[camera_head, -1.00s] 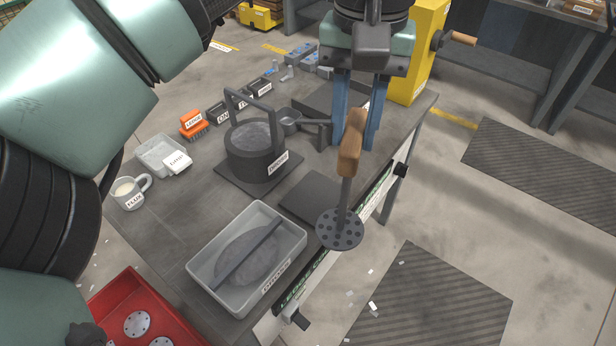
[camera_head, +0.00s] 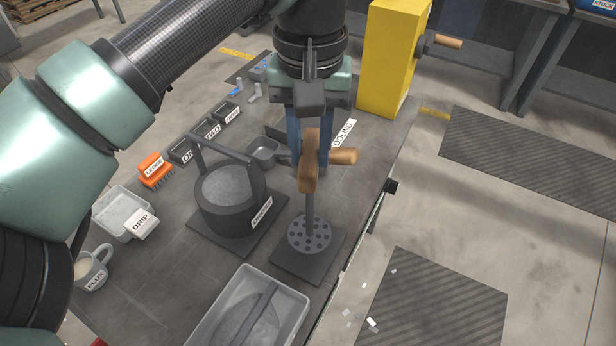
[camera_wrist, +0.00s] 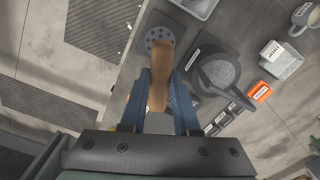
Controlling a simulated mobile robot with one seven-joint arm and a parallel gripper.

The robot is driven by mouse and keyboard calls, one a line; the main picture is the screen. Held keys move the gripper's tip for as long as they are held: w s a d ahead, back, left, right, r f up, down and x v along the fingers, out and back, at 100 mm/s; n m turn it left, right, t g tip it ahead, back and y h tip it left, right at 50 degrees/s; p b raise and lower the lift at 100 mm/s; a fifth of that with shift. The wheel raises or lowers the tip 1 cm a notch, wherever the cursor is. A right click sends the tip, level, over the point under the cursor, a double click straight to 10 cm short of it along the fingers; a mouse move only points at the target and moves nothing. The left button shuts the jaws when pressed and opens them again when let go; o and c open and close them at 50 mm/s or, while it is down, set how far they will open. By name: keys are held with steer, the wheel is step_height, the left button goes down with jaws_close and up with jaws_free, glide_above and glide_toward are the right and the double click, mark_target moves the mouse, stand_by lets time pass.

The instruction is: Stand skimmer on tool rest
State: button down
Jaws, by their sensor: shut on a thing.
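My gripper (camera_head: 308,160) is shut on the wooden handle of the skimmer (camera_head: 309,235). The skimmer hangs nearly upright, with its grey perforated disc at the bottom. The disc is over a dark flat plate (camera_head: 290,266) on the bench, which may be the tool rest; I see no label on it. I cannot tell whether disc and plate touch. In the wrist view, the handle of the skimmer (camera_wrist: 160,70) runs between my blue fingers (camera_wrist: 160,98).
A dark crucible (camera_head: 228,198) with a tall bail stands left of the skimmer. A ladle (camera_head: 265,150) with a wooden handle lies behind. A grey tray (camera_head: 295,301) is in front. A drip tray (camera_head: 118,213), mug (camera_head: 92,270) and orange brush (camera_head: 154,171) are left. The bench's right edge is close.

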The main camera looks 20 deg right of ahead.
steer(key=shift+w+f, duration=0.1)
steer(key=shift+f, duration=2.15)
steer(key=shift+f, duration=0.1)
steer(key=c, duration=0.6)
jaws_free()
steer(key=shift+c, duration=0.2)
step_height(320, 180, up, 12)
steer(key=shift+r, duration=0.15)
